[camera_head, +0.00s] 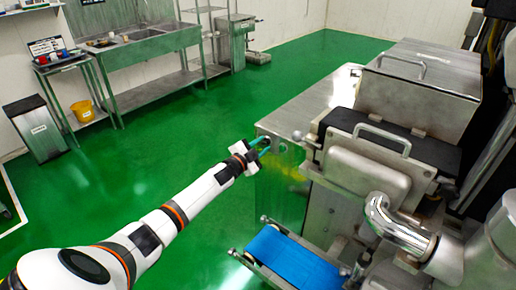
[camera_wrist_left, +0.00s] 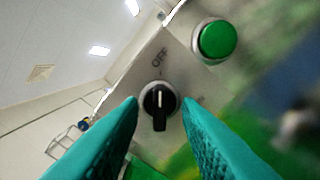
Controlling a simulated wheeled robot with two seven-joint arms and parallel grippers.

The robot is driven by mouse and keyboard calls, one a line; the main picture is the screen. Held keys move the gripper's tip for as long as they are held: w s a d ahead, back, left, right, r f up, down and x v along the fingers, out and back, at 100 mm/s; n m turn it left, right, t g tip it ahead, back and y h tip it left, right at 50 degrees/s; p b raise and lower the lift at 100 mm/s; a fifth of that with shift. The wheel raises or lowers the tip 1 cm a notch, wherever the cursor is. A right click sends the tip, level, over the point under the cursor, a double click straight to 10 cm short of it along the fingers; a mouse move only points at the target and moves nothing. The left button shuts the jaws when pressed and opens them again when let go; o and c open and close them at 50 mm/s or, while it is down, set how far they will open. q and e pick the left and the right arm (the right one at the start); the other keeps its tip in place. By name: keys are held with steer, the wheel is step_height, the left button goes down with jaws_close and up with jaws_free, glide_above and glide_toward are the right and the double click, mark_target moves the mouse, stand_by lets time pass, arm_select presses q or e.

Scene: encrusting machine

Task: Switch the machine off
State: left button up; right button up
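The machine (camera_head: 345,160) stands at the right of the head view. In the left wrist view a black rotary switch knob (camera_wrist_left: 159,104) with a white mark sits on a metal panel (camera_wrist_left: 172,66) with the label OFF (camera_wrist_left: 159,58) near it. A round green button (camera_wrist_left: 217,40) is on the same panel. My left gripper (camera_head: 262,145) is at the machine's near left side. In the left wrist view its teal fingers (camera_wrist_left: 160,115) are apart, one on each side of the knob; I cannot tell whether they touch it. My right gripper is not in view.
A blue conveyor belt (camera_head: 292,258) sticks out low on the machine's front. A curved metal pipe (camera_head: 400,225) is at the right. A steel sink table (camera_head: 150,45), a bin (camera_head: 38,130) and a yellow bucket (camera_head: 82,110) stand along the left wall. The green floor between is clear.

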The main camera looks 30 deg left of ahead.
arm_select(q)
steer(key=s+a+b, duration=0.1)
steer(key=s+b, duration=0.1)
steer(key=s, duration=1)
steer(key=shift+b, duration=0.4)
